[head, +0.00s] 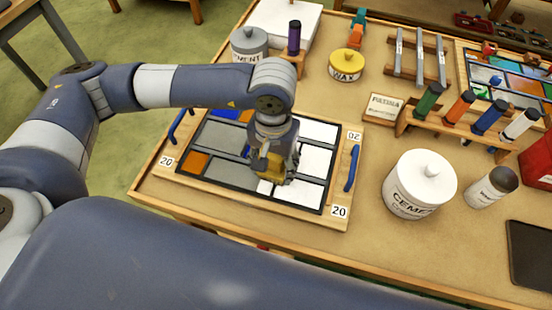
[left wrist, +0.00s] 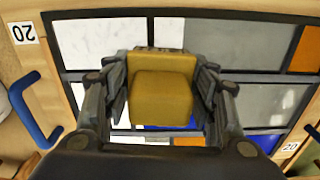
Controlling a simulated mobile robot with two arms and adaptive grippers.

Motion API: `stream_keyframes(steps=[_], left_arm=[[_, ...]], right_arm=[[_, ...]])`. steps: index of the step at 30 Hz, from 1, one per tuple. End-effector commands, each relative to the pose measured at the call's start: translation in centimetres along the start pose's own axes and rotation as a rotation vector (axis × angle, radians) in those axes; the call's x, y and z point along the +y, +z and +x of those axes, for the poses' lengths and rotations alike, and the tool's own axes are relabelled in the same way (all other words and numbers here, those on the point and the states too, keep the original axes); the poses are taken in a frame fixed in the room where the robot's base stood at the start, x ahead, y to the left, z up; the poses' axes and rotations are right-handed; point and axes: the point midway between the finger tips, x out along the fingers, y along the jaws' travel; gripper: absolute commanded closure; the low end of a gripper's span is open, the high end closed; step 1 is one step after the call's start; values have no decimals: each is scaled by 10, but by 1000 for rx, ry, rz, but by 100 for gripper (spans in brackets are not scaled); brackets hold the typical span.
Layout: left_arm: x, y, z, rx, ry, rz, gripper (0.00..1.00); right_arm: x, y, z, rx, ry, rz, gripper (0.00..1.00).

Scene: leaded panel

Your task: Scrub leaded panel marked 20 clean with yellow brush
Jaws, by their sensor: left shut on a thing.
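The leaded panel (head: 223,134) lies in a wooden board marked 20 at its corners, with blue handles at the sides. It has white, grey, blue and orange panes between dark lead lines. Some panes look greyish and smeared in the left wrist view (left wrist: 230,42). My left gripper (head: 275,170) is over the right-middle part of the panel, pointing down. It is shut on the yellow brush (left wrist: 163,95), a block held between the fingers. The brush hides panes under it, and I cannot tell whether it touches the glass. My right gripper is not in view.
A rack of coloured-handled tools (head: 460,120), a yellow-lidded wax tin (head: 345,66) and a grey tin (head: 249,45) stand farther back. The table's front edge is close below the board.

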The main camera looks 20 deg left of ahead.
Motion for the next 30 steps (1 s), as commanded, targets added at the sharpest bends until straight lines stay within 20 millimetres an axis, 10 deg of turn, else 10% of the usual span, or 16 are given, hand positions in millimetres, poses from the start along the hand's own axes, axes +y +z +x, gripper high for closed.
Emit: stream_keyframes(steps=[30], left_arm=[[3,43,2,-1,0,1,67]], right_arm=[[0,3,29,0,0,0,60]])
